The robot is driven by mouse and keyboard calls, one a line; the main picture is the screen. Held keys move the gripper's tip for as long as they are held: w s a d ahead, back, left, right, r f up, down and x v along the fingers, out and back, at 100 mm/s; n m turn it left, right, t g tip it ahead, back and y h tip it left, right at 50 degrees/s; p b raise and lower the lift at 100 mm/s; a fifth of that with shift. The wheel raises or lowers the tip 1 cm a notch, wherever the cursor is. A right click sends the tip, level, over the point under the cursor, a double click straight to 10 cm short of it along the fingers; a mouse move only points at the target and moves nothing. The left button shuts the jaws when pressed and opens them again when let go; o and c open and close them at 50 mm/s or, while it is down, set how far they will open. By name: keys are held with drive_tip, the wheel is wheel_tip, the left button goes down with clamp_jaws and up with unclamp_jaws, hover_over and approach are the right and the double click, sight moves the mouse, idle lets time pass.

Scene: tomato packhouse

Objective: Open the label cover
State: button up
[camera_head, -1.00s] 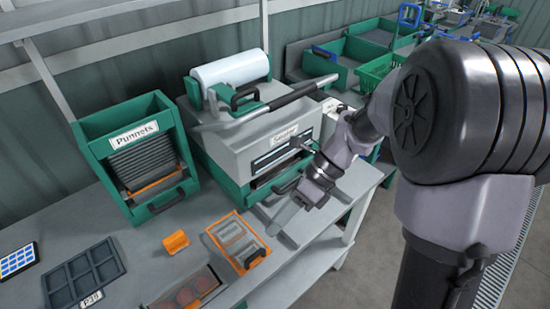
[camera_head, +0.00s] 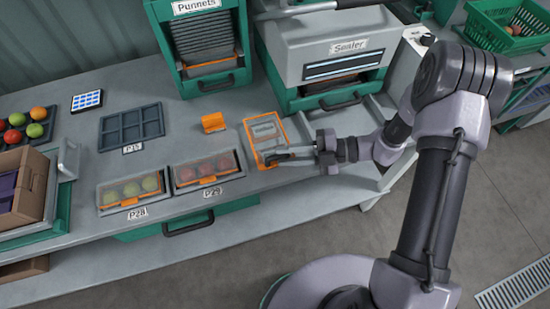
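The label cover appears to be the clear panel with an orange frame (camera_head: 281,122), lying flat and closed on the bench in front of the sealer. Printed label stock shows dimly through it. My gripper (camera_head: 270,157) reaches in from the right, low over the cover's front edge, where a small dark handle sits. The fingertips overlap that handle in the picture. I cannot tell whether they touch it, or whether the fingers are open or shut. The gripper partly hides the front right corner of the cover.
The sealer (camera_head: 345,47) stands behind the cover, and the punnet dispenser (camera_head: 205,85) is behind left. Filled punnets P28 (camera_head: 130,190) and P29 (camera_head: 207,171) lie front left. The bench's front edge is close.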

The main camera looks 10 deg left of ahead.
sight(275, 156)
drive_tip(key=shift+b+x, duration=0.4)
drive_tip(key=shift+x, duration=1.35)
drive_tip(key=shift+c, duration=0.2)
clamp_jaws()
